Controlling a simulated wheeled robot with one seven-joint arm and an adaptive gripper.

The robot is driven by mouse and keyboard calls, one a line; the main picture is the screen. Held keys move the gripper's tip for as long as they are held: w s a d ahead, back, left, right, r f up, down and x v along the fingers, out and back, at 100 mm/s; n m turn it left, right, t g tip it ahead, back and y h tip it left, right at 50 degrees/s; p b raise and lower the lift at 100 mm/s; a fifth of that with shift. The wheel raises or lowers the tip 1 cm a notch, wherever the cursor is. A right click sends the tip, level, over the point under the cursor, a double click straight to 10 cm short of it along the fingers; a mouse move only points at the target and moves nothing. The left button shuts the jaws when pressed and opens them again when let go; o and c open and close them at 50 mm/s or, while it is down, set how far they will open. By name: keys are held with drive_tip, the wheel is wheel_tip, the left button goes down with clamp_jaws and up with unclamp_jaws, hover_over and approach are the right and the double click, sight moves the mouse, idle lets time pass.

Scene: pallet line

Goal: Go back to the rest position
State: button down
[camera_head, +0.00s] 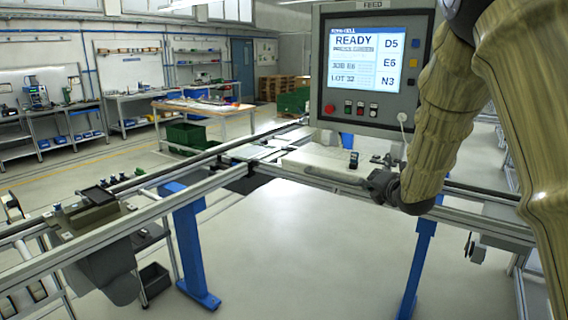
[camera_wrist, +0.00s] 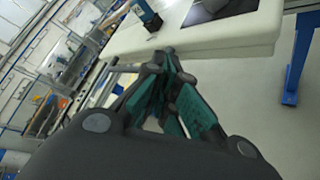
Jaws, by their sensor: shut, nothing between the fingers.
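My gripper (camera_wrist: 168,58) shows in the wrist view with its dark, green-padded fingers drawn together and nothing between them. In the head view my arm comes down from the upper right, and its dark wrist end is by the rail below the panel; the fingertips are hard to make out there. In the wrist view a pale, thick-edged surface (camera_wrist: 225,36) is beyond the fingertips. A small blue and dark device (camera_wrist: 147,15) stands on it, apart from the fingers. The same device (camera_head: 353,160) shows in the head view, left of my arm.
A grey control panel (camera_head: 325,122) with a READY screen (camera_head: 366,58) hangs close to my arm. Metal rails (camera_head: 160,207) on blue legs (camera_head: 192,245) cross the front. A fixture (camera_head: 92,212) sits at left. Open floor (camera_head: 290,250) lies below. Green crates (camera_head: 186,137) and benches stand behind.

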drive_tip(key=s+f+m+g, duration=0.1)
drive_tip(key=s+f+m, duration=0.25)
drive_tip(key=f, duration=0.45)
drive_tip(key=s+f+m+g+h, duration=0.15)
drive_tip(key=s+f, duration=0.25)
drive_tip(key=f, duration=0.5)
drive_tip(key=s+f+m+g, duration=0.1)
drive_tip(key=s+f+m, duration=0.3)
drive_tip(key=f, duration=0.4)
drive_tip(key=s+a+f+m+g, duration=0.2)
drive_tip(key=s+f+m+g, duration=0.35)
drive_tip(key=s+f, duration=1.15)
drive_tip(key=s+f+m+g, duration=0.1)
drive_tip(key=s+f+m, duration=0.3)
drive_tip(key=s, duration=0.7)
drive_tip(key=s+a+f+m+g, duration=0.1)
drive_tip(key=s+f+m+g, duration=0.1)
drive_tip(key=s, duration=0.8)
drive_tip(key=s+f+m+g, duration=0.2)
drive_tip(key=s+f+m, duration=0.3)
drive_tip(key=s, duration=0.6)
drive_tip(key=shift+s+a+f+m+h, duration=0.25)
drive_tip(key=shift+s+f+m+h, duration=0.15)
drive_tip(key=shift+m, duration=0.55)
